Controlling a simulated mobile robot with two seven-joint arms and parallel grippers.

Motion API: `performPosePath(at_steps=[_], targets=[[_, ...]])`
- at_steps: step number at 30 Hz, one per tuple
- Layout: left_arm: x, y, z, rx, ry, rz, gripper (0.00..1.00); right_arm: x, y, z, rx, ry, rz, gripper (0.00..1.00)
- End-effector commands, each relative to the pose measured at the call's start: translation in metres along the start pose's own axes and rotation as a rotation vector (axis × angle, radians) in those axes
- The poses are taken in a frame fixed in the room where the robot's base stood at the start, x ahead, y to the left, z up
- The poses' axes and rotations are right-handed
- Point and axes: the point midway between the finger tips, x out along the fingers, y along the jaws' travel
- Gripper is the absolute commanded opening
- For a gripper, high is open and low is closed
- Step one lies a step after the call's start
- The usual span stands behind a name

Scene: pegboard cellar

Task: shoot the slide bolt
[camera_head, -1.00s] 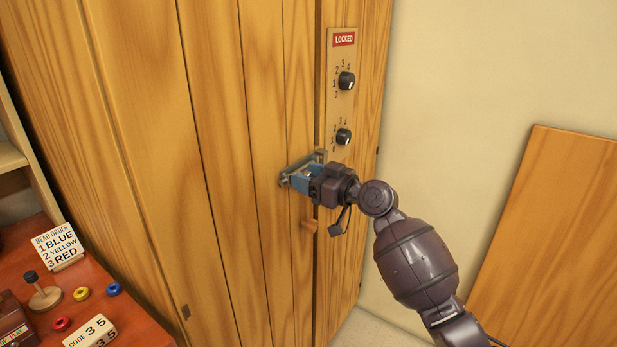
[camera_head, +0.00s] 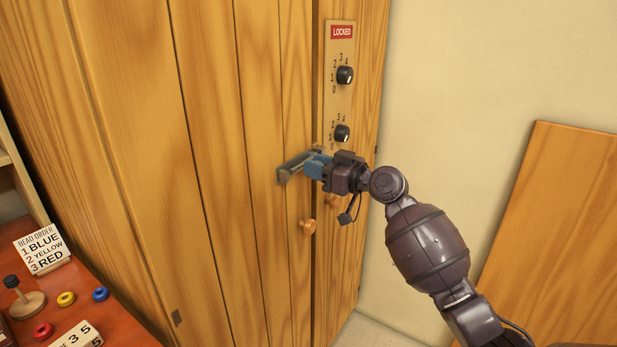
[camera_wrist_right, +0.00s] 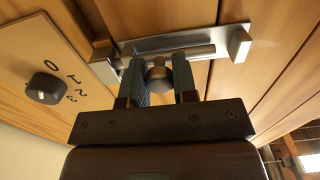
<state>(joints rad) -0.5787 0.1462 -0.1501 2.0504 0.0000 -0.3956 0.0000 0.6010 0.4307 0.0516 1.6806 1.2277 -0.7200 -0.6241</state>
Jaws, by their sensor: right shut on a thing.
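The slide bolt (camera_head: 291,167) is a grey metal bar on a plate, mounted on the wooden door near its right edge. In the right wrist view, the bolt's bar (camera_wrist_right: 200,53) runs across its plate, with a bracket (camera_wrist_right: 240,45) at the right end. My right gripper (camera_head: 316,166) is at the right part of the bolt. In the right wrist view its two fingers (camera_wrist_right: 160,85) are closed around the bolt's round knob (camera_wrist_right: 158,72). The head view hides the knob behind the gripper. My left gripper is not in view.
A panel with a red LOCKED sign (camera_head: 342,32) and two black dials (camera_head: 345,75) is right of the door edge. A red table (camera_head: 118,318) with rings and cards is at lower left. A wooden board (camera_head: 560,220) leans right.

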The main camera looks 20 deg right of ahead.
Motion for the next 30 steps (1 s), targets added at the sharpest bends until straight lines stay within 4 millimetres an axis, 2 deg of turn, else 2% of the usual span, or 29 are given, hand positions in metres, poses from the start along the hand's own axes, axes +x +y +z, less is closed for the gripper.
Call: performPosePath(at_steps=[6,11,12,17,26,30], targets=[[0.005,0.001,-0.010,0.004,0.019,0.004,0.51,0.000,0.006,0.000,0.003,0.000,0.002,0.00],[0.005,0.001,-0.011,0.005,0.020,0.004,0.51,-0.001,0.007,-0.001,0.001,0.001,0.004,0.00],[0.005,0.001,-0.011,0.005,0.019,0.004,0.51,-0.001,0.007,-0.001,0.001,0.001,0.005,0.30],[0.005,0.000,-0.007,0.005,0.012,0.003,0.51,-0.001,0.006,-0.001,0.001,0.001,0.003,0.53],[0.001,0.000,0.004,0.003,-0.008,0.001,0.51,-0.002,0.005,0.000,0.002,0.000,0.001,0.53],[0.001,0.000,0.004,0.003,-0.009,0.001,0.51,-0.013,0.006,0.001,0.001,-0.001,0.002,0.53]])
